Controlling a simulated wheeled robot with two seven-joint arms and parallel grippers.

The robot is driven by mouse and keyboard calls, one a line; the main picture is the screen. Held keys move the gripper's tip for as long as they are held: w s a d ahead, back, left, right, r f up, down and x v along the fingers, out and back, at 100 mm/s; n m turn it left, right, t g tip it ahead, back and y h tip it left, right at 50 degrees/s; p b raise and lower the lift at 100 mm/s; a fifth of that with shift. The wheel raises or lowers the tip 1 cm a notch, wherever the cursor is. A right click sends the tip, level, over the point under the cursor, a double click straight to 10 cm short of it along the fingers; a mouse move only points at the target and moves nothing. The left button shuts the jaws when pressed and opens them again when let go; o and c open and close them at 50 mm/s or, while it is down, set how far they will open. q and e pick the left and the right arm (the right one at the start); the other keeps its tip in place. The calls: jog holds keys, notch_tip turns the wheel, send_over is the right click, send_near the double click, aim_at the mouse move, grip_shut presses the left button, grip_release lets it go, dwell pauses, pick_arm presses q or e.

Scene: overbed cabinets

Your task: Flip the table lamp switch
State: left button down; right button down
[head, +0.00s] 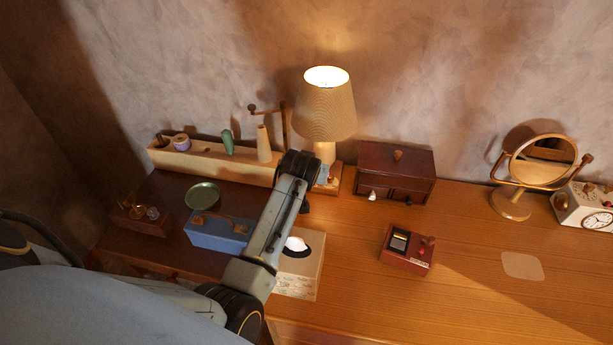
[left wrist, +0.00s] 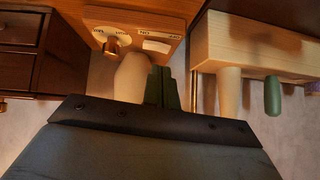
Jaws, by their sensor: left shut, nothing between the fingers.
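The table lamp (head: 325,112) has a tan ribbed shade and is lit. It stands against the wall on a wooden base (head: 347,180). In the left wrist view the lamp's base (left wrist: 133,17) carries a brass knob on a round pale dial (left wrist: 118,42) and a pale rectangular switch plate (left wrist: 156,46), with small lettering beside them. My left gripper (left wrist: 166,88) is shut and empty, its fingers just in front of that plate. Touching or apart, I cannot tell. In the head view the left gripper (head: 323,174) is at the lamp's base, partly behind my wrist. My right gripper is not in view.
Left of the lamp is a long wooden tray (head: 225,164) with pegs. A dark drawer box (head: 397,170) is close on its right. The desk's right front is largely clear.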

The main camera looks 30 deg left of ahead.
pick_arm(q)
jog(key=shift+a+f, duration=0.1)
jog(key=shift+f, duration=0.75)
